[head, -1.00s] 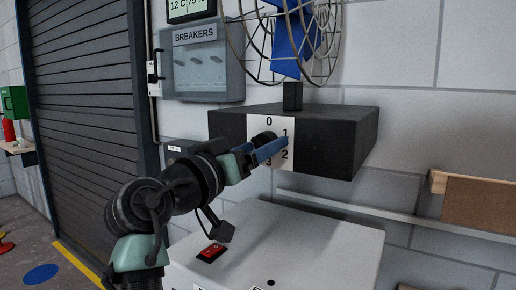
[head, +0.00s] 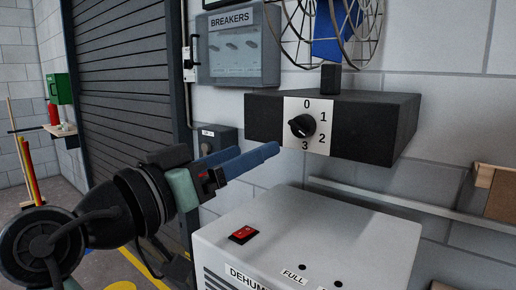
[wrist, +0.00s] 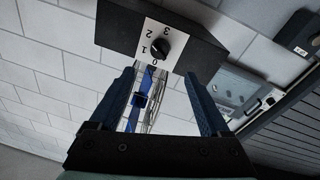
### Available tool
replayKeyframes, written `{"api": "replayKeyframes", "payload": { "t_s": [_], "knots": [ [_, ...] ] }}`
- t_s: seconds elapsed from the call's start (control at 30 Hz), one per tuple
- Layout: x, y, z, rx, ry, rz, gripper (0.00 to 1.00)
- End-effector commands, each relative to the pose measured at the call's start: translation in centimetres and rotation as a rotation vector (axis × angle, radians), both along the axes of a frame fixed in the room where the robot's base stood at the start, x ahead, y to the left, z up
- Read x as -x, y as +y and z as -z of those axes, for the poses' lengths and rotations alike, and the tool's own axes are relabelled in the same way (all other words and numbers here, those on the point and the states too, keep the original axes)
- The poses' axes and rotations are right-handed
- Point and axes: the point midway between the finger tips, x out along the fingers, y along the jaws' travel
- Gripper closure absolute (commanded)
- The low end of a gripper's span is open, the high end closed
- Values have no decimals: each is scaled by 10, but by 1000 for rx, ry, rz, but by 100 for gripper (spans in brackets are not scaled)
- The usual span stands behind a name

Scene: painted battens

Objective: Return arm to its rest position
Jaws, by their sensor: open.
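My gripper (head: 239,161) is in the head view, left of and below the rotary knob (head: 302,126) on the black fan box (head: 360,128). Its blue fingers are apart and nothing is between them. The knob stands clear of the fingers on a white plate marked 0, 1, 2, 3. In the wrist view, my gripper (wrist: 168,100) shows its two open fingers, with the knob (wrist: 160,48) beyond them. My arm comes in from the lower left of the head view.
A white dehumidifier (head: 330,235) with a red switch (head: 243,234) stands below the box. The breaker panel (head: 238,48) and a small grey box (head: 216,139) are on the wall behind my gripper. A dark shutter (head: 125,80) is at left. A caged fan (head: 325,30) sits above the box.

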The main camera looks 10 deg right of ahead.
Motion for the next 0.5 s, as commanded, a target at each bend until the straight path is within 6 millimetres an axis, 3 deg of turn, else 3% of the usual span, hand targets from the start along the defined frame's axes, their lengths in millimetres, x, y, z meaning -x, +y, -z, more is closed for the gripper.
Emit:
{"api": "replayKeyframes", "payload": {
  "t_s": [0.37,0.5],
  "knots": [
    [1,1,0,0,-2,-6,19],
    [-4,1,-2,-7,-36,-107,19]
  ]
}}
